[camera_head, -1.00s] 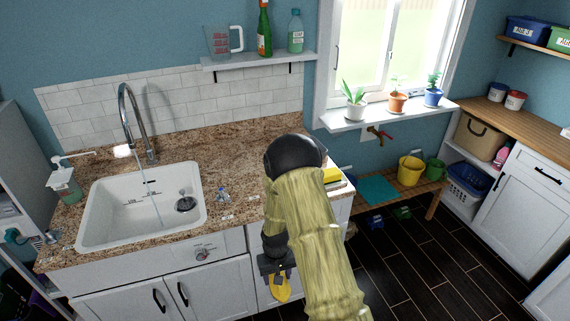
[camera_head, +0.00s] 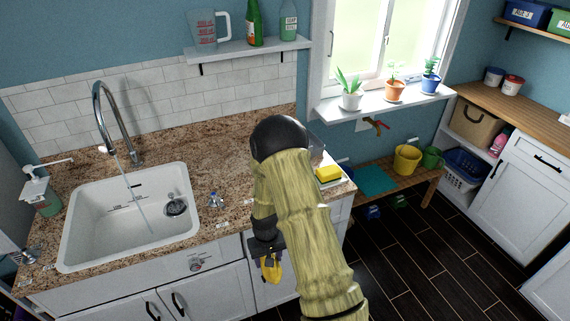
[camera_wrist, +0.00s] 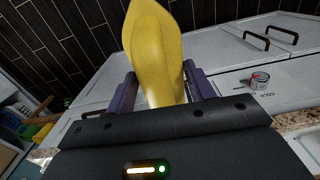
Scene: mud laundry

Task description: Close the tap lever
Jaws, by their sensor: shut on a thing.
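A chrome gooseneck faucet (camera_head: 104,112) stands behind the white sink (camera_head: 75,255) in the head view, with a thin stream of water (camera_head: 140,205) falling into the basin. I cannot clearly make out a lever on it. A second tap (camera_head: 376,124) with a reddish handle is on the wall under the window, and no water shows from it. My gripper (camera_head: 268,258) hangs low in front of the counter, right of the sink and apart from both taps. It is shut on a yellow object (camera_wrist: 157,45), smooth and tapering, which fills the wrist view between the fingers.
A round knob (camera_head: 196,264) is on the cabinet front below the sink; it also shows in the wrist view (camera_wrist: 259,80). A soap bottle (camera_head: 42,195) is left of the sink, a yellow sponge (camera_head: 329,173) at the counter's right end. Dark floor (camera_head: 425,255) at the right is open.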

